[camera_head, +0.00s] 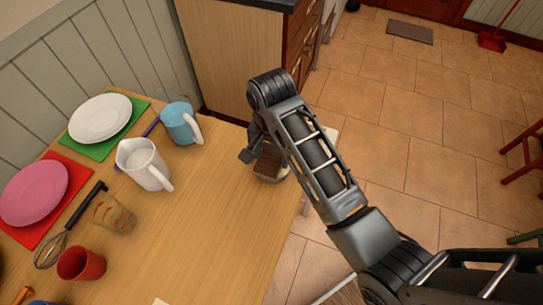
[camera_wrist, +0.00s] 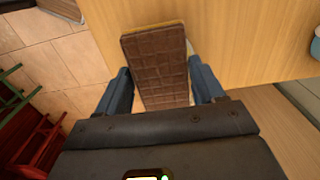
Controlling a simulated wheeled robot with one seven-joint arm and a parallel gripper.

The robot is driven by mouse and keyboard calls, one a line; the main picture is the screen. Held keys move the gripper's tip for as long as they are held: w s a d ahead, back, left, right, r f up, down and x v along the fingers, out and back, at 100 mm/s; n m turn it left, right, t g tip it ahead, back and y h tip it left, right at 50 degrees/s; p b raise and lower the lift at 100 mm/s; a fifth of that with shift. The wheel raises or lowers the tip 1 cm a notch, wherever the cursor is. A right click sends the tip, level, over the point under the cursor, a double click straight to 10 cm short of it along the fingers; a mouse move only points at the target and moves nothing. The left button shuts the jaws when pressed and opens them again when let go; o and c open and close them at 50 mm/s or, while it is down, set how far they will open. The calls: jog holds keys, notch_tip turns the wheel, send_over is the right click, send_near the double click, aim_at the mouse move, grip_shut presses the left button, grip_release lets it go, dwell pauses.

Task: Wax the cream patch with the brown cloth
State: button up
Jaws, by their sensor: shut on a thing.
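The brown cloth (camera_wrist: 158,55) looks like a stiff brown slab with a grid pattern and a yellowish edge. My gripper (camera_wrist: 160,78) is shut on it, with one blue-grey finger at each side. In the head view the cloth (camera_head: 268,163) is over the table near its right edge, under my gripper (camera_head: 262,156). A pale sliver of the cream patch (camera_head: 284,173) shows beside the cloth; most of it is hidden. I cannot tell whether the cloth touches the patch.
The wooden table (camera_head: 190,235) holds a white jug (camera_head: 143,163), a blue mug (camera_head: 180,123), a glass (camera_head: 113,214), a red cup (camera_head: 81,263), a whisk (camera_head: 70,225), a pink plate (camera_head: 34,192) and a white plate (camera_head: 100,117). The table between these and my gripper is clear.

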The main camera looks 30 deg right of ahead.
aim_at(271, 157)
jog(key=shift+r, duration=2.2)
